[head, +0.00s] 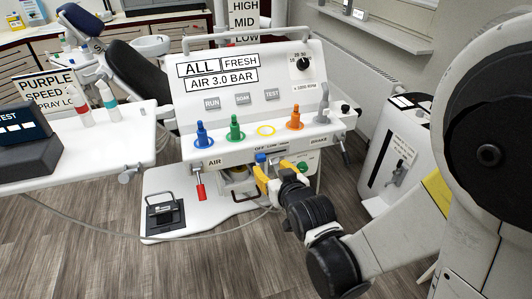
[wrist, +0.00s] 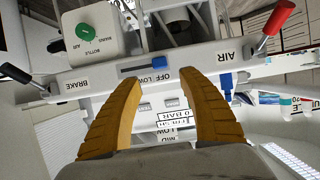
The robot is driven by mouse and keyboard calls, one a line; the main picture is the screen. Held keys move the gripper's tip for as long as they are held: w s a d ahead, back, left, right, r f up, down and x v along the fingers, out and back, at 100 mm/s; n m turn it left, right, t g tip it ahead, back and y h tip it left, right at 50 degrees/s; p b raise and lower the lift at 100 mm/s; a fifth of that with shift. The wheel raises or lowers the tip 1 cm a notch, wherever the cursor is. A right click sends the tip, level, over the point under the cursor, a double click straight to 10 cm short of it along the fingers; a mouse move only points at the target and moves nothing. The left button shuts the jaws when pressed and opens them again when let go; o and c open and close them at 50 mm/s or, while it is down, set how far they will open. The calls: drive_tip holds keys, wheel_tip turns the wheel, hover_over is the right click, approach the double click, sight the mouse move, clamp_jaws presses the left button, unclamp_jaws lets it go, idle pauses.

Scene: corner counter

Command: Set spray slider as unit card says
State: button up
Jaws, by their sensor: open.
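The spray slider's blue knob (head: 261,158) shows on the front edge of the white unit, just under the word OFF. In the wrist view, upside down, the slider (wrist: 143,68) is a dark slot with blue on it beside the OFF and LOW marks; the exact knob setting is hard to read. My gripper (head: 272,168) is open, its yellow fingers close to the slider; contact cannot be told. In the wrist view the fingertips (wrist: 165,82) stand apart with nothing held between them. The card (head: 48,92) at left reads "PURPLE", "SPEED" and "SPRAY LO", partly cut off.
The panel (head: 285,80) reads ALL, FRESH, AIR 3.0 BAR and has a black dial (head: 303,64). Blue, green and orange handpieces stand along its ledge. A red AIR lever (head: 199,190) hangs at left. A white side tray (head: 90,155) and a white cabinet (head: 393,150) flank the unit.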

sight(262, 159)
drive_tip(key=b+x, duration=0.2)
drive_tip(key=x, duration=0.7)
drive_tip(key=shift+b, duration=0.3)
clamp_jaws()
